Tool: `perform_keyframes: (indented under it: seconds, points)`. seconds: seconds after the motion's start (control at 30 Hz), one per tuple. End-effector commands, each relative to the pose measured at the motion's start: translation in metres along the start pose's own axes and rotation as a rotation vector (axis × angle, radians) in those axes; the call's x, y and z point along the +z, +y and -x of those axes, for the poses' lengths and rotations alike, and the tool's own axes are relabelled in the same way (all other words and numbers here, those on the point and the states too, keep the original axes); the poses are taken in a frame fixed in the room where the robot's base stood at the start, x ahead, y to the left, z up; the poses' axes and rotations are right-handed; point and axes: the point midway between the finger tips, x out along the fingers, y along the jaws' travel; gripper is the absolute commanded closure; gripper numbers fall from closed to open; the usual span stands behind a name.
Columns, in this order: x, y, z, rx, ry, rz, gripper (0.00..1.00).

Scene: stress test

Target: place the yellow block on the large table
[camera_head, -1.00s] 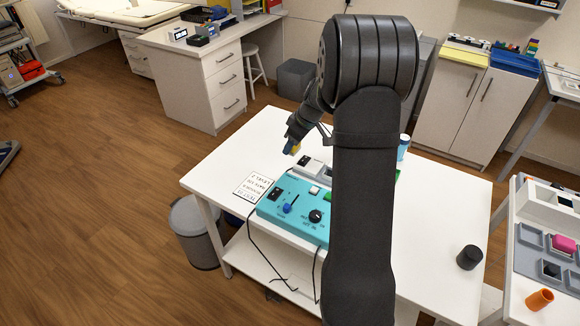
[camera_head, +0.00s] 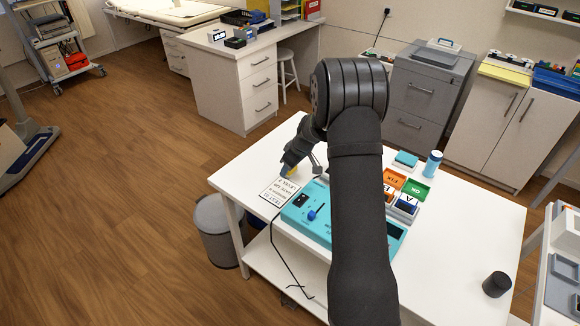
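The white large table (camera_head: 466,215) stands in the middle of the view. My gripper (camera_head: 287,172) points down at its far left part, just behind the printed card. A small patch of the yellow block (camera_head: 292,170) shows between the fingertips, and the gripper appears shut on it. The fingers hide most of the block. I cannot tell whether the block touches the tabletop or hangs slightly above it.
A printed card (camera_head: 279,192) and a turquoise control box (camera_head: 300,214) lie close to my gripper. Orange (camera_head: 394,178) and green (camera_head: 417,189) trays, a blue bottle (camera_head: 431,163) and a dark cup (camera_head: 497,284) stand to the right. The table's right front is mostly clear.

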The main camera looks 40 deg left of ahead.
Motion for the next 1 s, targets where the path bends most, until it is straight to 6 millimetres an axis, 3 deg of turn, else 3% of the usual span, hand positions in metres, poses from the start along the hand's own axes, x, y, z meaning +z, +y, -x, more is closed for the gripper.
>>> perform_keyframes:
  seconds: [0.33, 0.37, 0.47, 0.8, 1.0]
  points:
    - [0.001, 0.000, -0.003, 0.000, 0.001, 0.000, 0.77]
    - [0.001, 0.000, -0.003, 0.000, 0.001, 0.000, 0.53]
    - [0.001, 0.000, -0.003, 0.001, 0.001, 0.000, 0.33]
    - [0.000, 0.001, 0.000, 0.001, 0.002, 0.000, 0.33]
    - [-0.001, 0.001, 0.026, 0.003, 0.004, -0.001, 0.33]
